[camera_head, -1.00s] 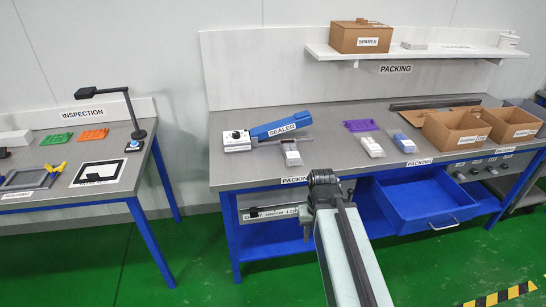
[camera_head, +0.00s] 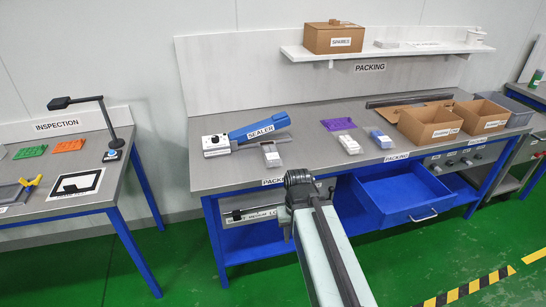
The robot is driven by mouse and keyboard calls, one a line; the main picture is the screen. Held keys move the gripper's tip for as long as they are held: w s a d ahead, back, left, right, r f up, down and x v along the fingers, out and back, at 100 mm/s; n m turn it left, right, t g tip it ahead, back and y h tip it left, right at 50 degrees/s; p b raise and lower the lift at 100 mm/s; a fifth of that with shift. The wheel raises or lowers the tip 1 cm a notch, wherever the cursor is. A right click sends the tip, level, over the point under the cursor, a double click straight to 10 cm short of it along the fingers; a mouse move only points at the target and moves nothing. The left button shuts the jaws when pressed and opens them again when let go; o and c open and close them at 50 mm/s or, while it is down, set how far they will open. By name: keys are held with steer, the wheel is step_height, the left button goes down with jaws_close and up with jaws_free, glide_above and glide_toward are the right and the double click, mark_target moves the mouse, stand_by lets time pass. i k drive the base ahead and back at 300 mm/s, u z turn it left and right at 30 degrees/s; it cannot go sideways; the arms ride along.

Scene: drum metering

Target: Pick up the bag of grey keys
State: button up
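Several small clear bags lie on the packing bench (camera_head: 230,176). One bag (camera_head: 271,157) lies just right of the sealer, with greyish contents. Another bag (camera_head: 349,145) with pale contents lies in front of the purple tray. A bag with blue contents (camera_head: 382,140) lies to its right. At this size I cannot be sure which holds the grey keys. My arm reaches up from the bottom of the picture, its dark joint in front of the bench's front edge. My gripper (camera_head: 237,214) seems to point left below the bench top, apart from the bags; its fingers are too small to read.
The blue sealer (camera_head: 258,131) stands left of the bags, the purple tray (camera_head: 339,124) behind them. Open cardboard boxes (camera_head: 430,127) stand at the right. An open blue drawer (camera_head: 399,195) juts out below. The inspection table (camera_head: 104,193) is at the left, with green floor between.

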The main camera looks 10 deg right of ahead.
mark_target(272, 159)
steer(key=u, duration=2.8)
steer(key=i, duration=2.1)
steer(key=z, duration=3.2)
steer(key=i, duration=1)
steer(key=u, duration=0.1)
